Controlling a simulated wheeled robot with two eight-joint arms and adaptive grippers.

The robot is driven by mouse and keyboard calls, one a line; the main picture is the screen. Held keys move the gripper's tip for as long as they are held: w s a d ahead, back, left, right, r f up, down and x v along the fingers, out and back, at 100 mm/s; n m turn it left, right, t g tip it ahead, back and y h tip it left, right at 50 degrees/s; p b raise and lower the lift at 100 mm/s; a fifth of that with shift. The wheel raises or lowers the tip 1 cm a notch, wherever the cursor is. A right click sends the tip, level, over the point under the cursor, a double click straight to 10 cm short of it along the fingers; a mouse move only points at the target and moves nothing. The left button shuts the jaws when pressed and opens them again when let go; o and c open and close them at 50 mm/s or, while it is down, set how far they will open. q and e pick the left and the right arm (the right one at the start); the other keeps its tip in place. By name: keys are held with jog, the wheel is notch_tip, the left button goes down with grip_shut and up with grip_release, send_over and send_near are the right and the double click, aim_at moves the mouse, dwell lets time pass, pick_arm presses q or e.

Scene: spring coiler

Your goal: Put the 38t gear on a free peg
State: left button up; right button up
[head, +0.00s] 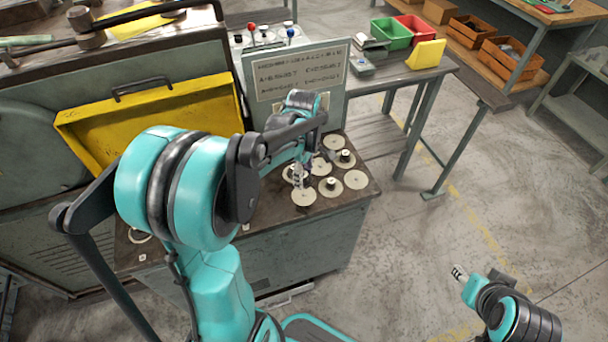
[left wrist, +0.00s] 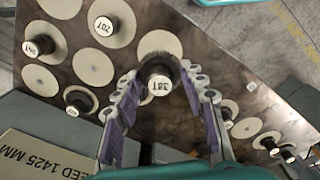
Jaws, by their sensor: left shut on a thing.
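The 38t gear (left wrist: 160,70) is dark and toothed, with a pale hub face marked 38T, in the left wrist view. My left gripper (left wrist: 158,90) is shut on it, with one purple-lined finger on each side. A pale disc lies just beyond the gear on the dark plate; I cannot tell whether the gear touches the plate. In the head view my left gripper (head: 300,175) is over the left part of the group of discs, and the gear is too small to make out. No bare peg can be told for sure. My right gripper (head: 459,271) is at the lower right, away from the bench.
Other hubbed gears, one marked 20T (left wrist: 103,26), stand on the plate among several pale discs (left wrist: 93,67). A sign board (head: 297,72) rises behind the bench top. A yellow tray (head: 150,118) is at left. Floor right of the bench is open.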

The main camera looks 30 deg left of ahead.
pick_arm(q)
jog(key=shift+f+b, duration=2.3)
jog(key=shift+f, duration=0.75)
jog(key=shift+f+b, duration=0.4)
jog(key=shift+f, duration=0.15)
jog(key=o, duration=1.5)
jog(key=shift+c, duration=0.2)
jog(key=shift+r, duration=0.1)
notch_tip(320, 180, up, 12)
jog(key=shift+f, duration=0.1)
notch_tip(320, 180, up, 13)
jog(key=p, duration=1.2)
send_over(304, 194)
